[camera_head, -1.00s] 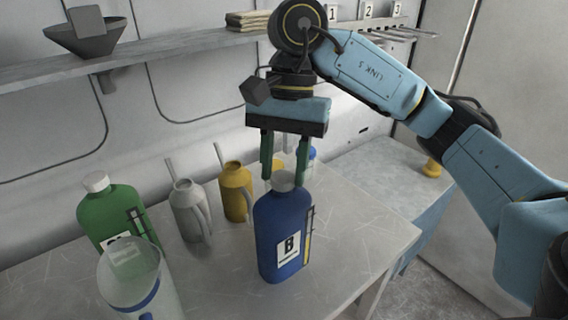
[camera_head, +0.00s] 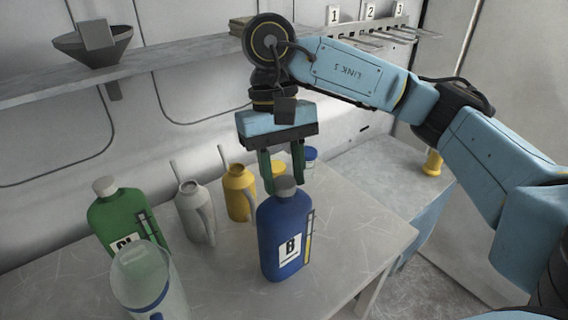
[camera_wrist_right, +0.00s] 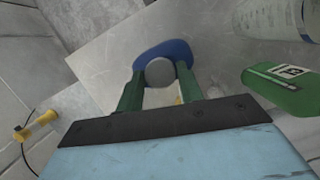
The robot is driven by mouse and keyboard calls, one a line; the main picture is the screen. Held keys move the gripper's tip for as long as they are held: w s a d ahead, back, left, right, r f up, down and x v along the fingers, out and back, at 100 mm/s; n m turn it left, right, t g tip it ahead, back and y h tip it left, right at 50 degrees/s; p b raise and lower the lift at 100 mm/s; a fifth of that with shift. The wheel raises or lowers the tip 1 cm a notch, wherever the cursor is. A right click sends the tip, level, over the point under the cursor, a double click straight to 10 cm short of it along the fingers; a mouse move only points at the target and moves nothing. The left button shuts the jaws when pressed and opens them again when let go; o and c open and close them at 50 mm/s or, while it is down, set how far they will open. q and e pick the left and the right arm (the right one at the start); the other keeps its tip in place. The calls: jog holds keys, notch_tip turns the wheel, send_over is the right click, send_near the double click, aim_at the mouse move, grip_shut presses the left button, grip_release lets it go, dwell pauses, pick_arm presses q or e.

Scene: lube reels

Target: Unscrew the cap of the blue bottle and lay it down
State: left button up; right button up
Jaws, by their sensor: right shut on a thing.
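The blue bottle (camera_head: 284,238) stands upright on the table, with a label marked B facing me. Its grey cap (camera_head: 285,187) sits at the top of its neck. My right gripper (camera_head: 284,180) comes down from above, its two green fingers shut on the cap from both sides. In the right wrist view the round cap (camera_wrist_right: 160,72) lies between the fingertips, with the blue bottle's shoulder (camera_wrist_right: 163,48) behind it. I cannot tell whether the cap is loose on its thread. My left gripper is not in view.
A green bottle (camera_head: 120,218) and a clear container with a blue band (camera_head: 142,275) stand left. A grey can (camera_head: 194,210) and a yellow can (camera_head: 239,190) stand behind. A blue-lidded jar (camera_head: 310,160) is at the back. The table (camera_head: 355,235) is bare right of the blue bottle.

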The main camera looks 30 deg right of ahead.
jog(key=shift+f+n+h, duration=0.15)
jog(key=shift+n+h, duration=0.15)
jog(key=shift+n, duration=0.5)
jog(key=shift+n+p, duration=0.3)
jog(key=shift+n, duration=0.2)
jog(key=n+h, duration=0.1)
jog(key=n, duration=0.1)
jog(key=shift+a+n+p, duration=0.1)
jog(key=shift+n+p, duration=0.2)
jog(key=shift+n, duration=0.1)
jog(key=shift+s+n, duration=0.1)
jog(key=shift+n, duration=0.5)
